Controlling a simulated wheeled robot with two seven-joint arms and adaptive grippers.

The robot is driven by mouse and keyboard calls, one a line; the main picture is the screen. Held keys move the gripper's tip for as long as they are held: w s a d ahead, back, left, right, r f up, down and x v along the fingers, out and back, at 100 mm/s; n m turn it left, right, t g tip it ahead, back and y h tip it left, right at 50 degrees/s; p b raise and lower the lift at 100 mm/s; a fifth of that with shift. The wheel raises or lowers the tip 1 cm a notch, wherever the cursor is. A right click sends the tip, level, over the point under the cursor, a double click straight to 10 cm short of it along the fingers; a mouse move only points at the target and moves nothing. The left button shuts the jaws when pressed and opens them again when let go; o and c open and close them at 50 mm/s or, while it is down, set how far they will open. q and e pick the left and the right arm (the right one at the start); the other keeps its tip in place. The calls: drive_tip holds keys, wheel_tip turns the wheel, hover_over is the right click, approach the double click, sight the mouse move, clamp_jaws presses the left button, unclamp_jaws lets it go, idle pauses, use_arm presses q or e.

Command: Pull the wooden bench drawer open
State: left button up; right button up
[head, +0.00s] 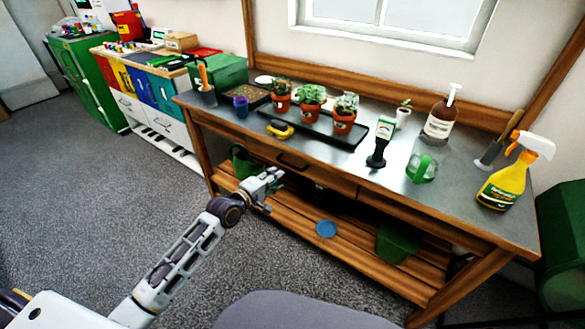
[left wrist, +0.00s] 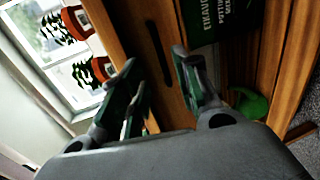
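The wooden bench (head: 325,178) has a drawer front (head: 325,181) under its grey top. The drawer looks flush with the bench. Its dark bar handle (head: 292,161) is on the front, and the handle also shows in the left wrist view (left wrist: 157,52). My left gripper (head: 274,183) is in front of the drawer, just below and left of the handle in the head view. In the left wrist view its fingers (left wrist: 157,60) are spread, with the handle seen between and beyond them. I see no contact with the handle. My right gripper is not in view.
Carpet in front is clear.

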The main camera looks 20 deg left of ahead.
sight(292, 167)
use_arm(q)
drive_tip(key=shift+b+x, duration=0.65)
drive_tip(key=shift+x, duration=2.6)
drive_tip(key=shift+b+x, duration=0.3)
drive_tip(key=shift+x, duration=2.05)
drive_tip(key=shift+r, duration=0.1)
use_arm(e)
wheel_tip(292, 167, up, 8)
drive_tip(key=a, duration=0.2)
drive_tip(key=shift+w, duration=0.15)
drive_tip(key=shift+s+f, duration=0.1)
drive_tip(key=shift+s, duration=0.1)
